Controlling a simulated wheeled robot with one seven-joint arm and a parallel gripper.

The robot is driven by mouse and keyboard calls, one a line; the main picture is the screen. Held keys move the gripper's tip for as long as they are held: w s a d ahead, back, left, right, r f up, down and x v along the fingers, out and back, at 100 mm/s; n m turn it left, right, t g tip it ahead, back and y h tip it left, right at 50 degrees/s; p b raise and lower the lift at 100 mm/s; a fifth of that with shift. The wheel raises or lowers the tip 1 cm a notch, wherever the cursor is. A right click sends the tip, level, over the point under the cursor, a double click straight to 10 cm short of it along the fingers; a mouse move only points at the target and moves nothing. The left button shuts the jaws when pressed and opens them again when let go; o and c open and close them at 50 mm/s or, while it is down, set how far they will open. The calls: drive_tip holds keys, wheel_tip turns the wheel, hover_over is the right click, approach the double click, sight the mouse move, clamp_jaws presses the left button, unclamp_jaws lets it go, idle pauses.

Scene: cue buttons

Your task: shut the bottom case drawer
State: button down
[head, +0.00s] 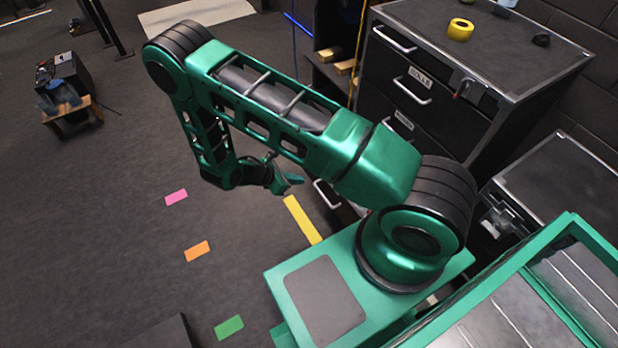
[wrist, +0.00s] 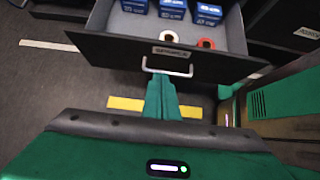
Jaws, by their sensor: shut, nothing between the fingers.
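The bottom case drawer stands open in the wrist view, with its black front panel (wrist: 110,45) carrying a label and a pale bar handle (wrist: 180,73). In the head view my gripper (head: 296,182) is left of the handle.
A yellow tape roll (head: 460,29) lies on the case top. Yellow (head: 302,219), pink (head: 176,197), orange (head: 197,251) and green (head: 229,327) floor marks lie on open dark floor. A second, lower cabinet (head: 565,185) stands at the right.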

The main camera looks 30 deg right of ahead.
drive_tip(key=x, duration=0.3)
drive_tip(key=d+r+x, duration=0.1)
drive_tip(key=x, duration=0.7)
drive_tip(key=shift+d+r, duration=0.15)
drive_tip(key=shift+d, duration=0.75)
drive_tip(key=shift+w, duration=0.1)
